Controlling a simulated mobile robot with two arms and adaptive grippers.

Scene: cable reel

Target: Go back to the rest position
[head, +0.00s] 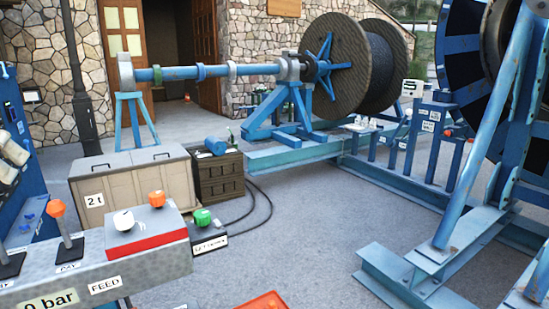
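Neither of my grippers can be made out in the head view. The large cable reel (335,68), with brown flanges, stands at the back on a blue frame. A blue shaft (210,71) with green and grey collars runs left from it to a stand. A grey control panel (150,262) fills the lower left. It carries an orange-knobbed lever (58,210), a white knob (123,220) and an orange knob (156,198) on a red-edged box, and labels reading "FEED" and "0 bar".
Blue steel beams (410,270) and a large wheel frame (510,130) occupy the right. The grey ground (300,225) between is open.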

